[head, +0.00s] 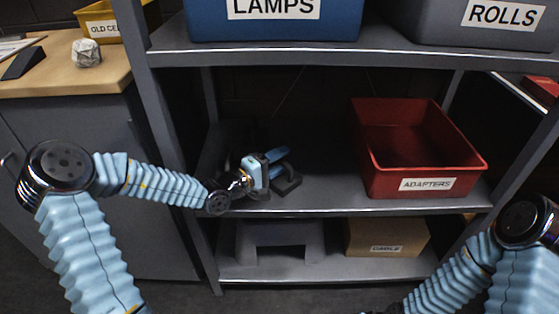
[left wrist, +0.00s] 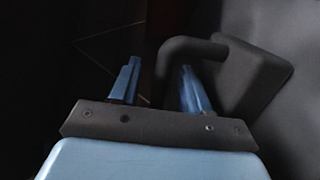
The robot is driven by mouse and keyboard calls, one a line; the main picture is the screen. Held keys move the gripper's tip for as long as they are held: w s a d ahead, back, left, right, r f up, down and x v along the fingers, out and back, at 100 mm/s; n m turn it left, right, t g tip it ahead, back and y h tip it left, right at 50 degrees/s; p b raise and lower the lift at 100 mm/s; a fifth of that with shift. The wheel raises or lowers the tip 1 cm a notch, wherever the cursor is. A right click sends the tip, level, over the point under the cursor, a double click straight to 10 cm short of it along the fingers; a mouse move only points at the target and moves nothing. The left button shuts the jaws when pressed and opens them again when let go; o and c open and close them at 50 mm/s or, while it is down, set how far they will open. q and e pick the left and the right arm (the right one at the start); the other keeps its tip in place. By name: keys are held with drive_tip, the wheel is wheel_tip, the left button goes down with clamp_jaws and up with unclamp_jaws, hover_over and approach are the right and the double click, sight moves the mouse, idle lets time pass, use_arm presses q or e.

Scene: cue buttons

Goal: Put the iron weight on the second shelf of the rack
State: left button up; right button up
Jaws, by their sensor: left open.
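The iron weight (head: 288,185), a dark grey block with a looped handle, sits on the left part of the rack's middle shelf (head: 330,196). My left gripper (head: 279,162) is at the weight, its blue fingers over it. In the left wrist view the weight (left wrist: 258,72) rests on the grey shelf surface, and part of its handle lies between the two parted fingers (left wrist: 160,85). The left gripper is open; I cannot tell whether a finger touches the handle. My right arm enters at lower right, with its gripper out of view.
A red ADAPTERS bin (head: 413,150) stands right of the weight on the same shelf. The LAMPS bin (head: 275,22) and ROLLS bin (head: 470,28) are on the shelf above. A cardboard box (head: 388,238) and a grey stand (head: 278,235) are below. A rack post (head: 165,120) stands left.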

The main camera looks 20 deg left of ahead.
use_arm(q)
drive_tip(key=shift+r, duration=0.15)
drive_tip(key=v, duration=1.2)
drive_tip(key=shift+s, duration=0.1)
